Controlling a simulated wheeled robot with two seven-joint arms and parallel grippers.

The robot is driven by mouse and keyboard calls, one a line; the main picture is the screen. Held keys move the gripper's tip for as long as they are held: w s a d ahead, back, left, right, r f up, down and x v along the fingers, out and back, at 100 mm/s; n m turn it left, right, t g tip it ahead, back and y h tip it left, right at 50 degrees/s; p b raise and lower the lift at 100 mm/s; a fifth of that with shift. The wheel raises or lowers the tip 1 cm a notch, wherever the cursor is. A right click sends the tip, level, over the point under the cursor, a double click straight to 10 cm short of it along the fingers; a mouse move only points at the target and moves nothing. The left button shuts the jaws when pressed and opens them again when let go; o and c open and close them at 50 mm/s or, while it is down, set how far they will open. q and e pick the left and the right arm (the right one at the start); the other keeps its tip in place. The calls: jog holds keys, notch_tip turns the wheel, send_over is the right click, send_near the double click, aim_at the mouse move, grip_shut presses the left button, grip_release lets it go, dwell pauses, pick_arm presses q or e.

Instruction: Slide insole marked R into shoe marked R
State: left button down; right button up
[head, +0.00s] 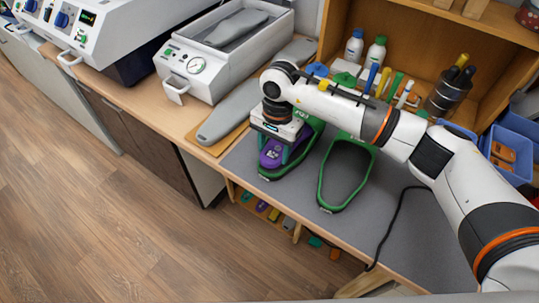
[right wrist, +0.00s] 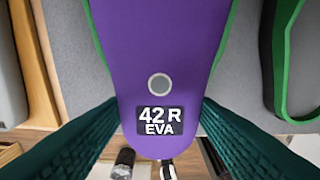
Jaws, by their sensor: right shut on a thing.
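A purple insole (right wrist: 160,95) shows in the right wrist view, with a dark label reading "42 R EVA" and a round grey spot. My right gripper (head: 283,147) is shut on it, one dark green finger at each side near the label. In the head view the insole's purple end (head: 271,156) lies over or within the green-rimmed shoe (head: 286,176) on the left; I cannot tell how deep it sits. A second green-rimmed shoe (head: 326,205) stands to the right, with grey showing inside its rim. I cannot read an R on either shoe. My left gripper is out of view.
Both shoes are on a grey mat (head: 395,225). A white machine with a gauge (head: 197,66) and a grey insole-shaped board (head: 228,117) are to the left. Bottles (head: 354,47) and a tool cup (head: 447,95) stand behind my arm. A black cable (head: 393,222) crosses the mat.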

jog(key=shift+w+d+f, duration=0.1)
jog(key=shift+w+d, duration=0.1)
jog(key=shift+w, duration=0.05)
jog(key=o, duration=1.1)
jog(key=shift+w+d+r+b, duration=0.15)
jog(key=shift+r+b, duration=0.4)
jog(key=shift+r, duration=1.45)
jog(key=shift+w+d+r+b, duration=0.15)
jog(key=shift+r+b, duration=0.35)
jog(key=shift+r, duration=1.5)
jog(key=shift+w+d+r+b, duration=0.15)
jog(key=shift+r+b, duration=0.4)
jog(key=shift+r, duration=1.45)
jog(key=shift+a, duration=0.15)
